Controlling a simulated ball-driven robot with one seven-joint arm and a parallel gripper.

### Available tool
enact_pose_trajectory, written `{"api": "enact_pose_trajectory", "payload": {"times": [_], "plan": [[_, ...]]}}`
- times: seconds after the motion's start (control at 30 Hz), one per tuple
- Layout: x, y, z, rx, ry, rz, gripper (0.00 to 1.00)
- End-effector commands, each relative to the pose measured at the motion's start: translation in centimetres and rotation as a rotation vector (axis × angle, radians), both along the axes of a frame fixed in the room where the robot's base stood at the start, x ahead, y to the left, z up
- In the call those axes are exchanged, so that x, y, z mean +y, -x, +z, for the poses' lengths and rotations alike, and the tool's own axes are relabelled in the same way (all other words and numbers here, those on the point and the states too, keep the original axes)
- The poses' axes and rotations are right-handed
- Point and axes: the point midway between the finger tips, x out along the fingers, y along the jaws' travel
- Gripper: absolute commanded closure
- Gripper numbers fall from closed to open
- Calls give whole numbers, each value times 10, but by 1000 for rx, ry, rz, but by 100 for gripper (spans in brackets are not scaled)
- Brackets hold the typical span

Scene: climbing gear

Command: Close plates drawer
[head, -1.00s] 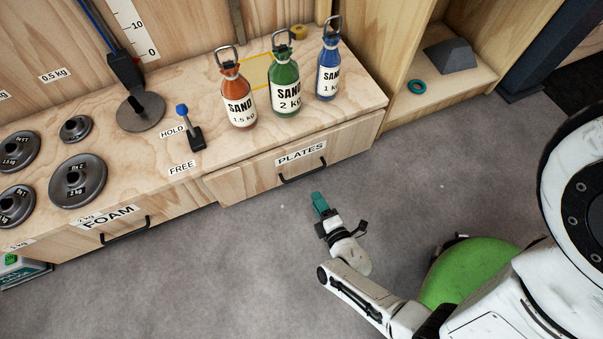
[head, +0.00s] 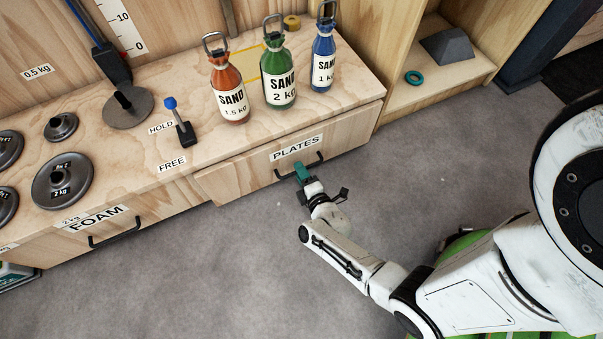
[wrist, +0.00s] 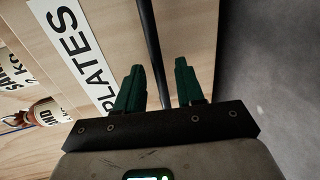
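The plates drawer (head: 240,177) is a wooden drawer under the counter, with a PLATES label and a black bar handle (head: 318,160). Its front stands slightly out from the neighbouring front at its left end. My gripper (head: 301,170) is at the handle, covering its middle in the head view. In the wrist view its two green fingers (wrist: 158,88) are apart, with the black handle bar (wrist: 151,45) running between them in the picture. Gaps show on both sides of the bar. Whether the fingertips touch the drawer front is unclear. The PLATES label (wrist: 78,45) is left of the fingers.
The foam drawer (head: 150,215) is to the left. Orange, green and blue sand bottles (head: 279,75) stand on the counter above the plates drawer. A blue-knobbed lever (head: 178,120) stands between HOLD and FREE labels. The grey floor (head: 230,270) in front is clear.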

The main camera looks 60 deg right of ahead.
Motion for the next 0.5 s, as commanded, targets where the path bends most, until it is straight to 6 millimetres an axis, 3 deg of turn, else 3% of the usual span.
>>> {"api": "enact_pose_trajectory", "payload": {"times": [0.07, 0.43, 0.5], "plan": [[0, 0, 0, 0, 0, 0, 63], [0, 0, 0, 0, -1, -1, 99], [0, 1, 0, 0, -1, -1, 100]]}}
